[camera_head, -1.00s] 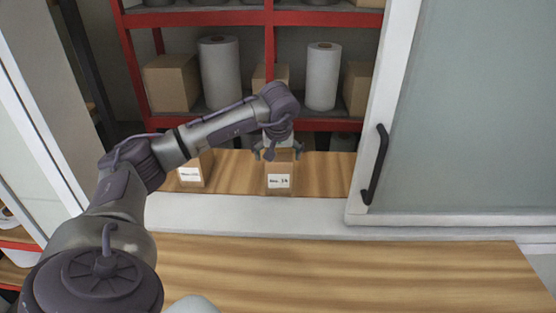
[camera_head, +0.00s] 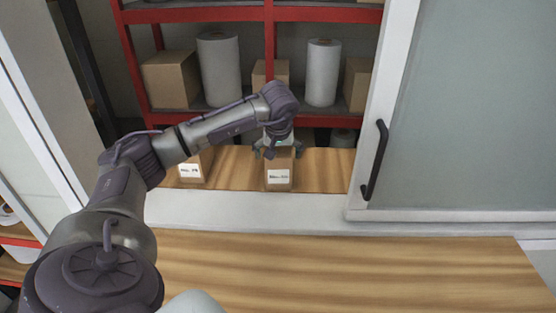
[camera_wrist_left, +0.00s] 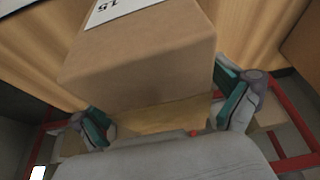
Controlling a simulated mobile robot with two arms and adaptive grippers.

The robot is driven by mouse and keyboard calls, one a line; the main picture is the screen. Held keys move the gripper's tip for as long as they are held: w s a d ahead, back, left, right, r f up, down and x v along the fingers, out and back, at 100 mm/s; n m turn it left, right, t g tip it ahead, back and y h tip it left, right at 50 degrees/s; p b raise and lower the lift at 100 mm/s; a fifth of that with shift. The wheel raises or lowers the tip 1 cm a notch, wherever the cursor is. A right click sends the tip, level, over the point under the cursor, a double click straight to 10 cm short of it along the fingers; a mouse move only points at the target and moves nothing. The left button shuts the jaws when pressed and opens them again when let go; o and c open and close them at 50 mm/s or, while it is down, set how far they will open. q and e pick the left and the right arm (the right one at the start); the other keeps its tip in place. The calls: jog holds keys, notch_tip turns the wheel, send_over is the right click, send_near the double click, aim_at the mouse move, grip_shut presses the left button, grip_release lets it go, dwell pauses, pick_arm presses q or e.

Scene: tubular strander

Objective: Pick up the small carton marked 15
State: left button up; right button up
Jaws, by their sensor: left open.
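A small brown carton (camera_head: 279,174) with a white label stands on the wooden ledge beyond the window sill. In the left wrist view the carton (camera_wrist_left: 150,55) shows its label, which reads 15. My left gripper (camera_head: 279,152) is open, pointing down at the top of this carton. Its teal-padded fingers (camera_wrist_left: 165,112) show in the left wrist view on either side of the near end of the carton. Whether they touch it I cannot tell. A second labelled carton (camera_head: 193,168) stands to the left, partly hidden by my arm. My right gripper is not in view.
A red shelf rack (camera_head: 230,115) behind holds boxes and white rolls (camera_head: 322,73). A sliding glass panel (camera_head: 470,110) with a black handle (camera_head: 376,160) closes off the right side. The wooden counter (camera_head: 350,265) in front is clear.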

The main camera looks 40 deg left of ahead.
pick_arm(q)
jog(key=c, duration=1.6)
jog(key=shift+r, duration=0.15)
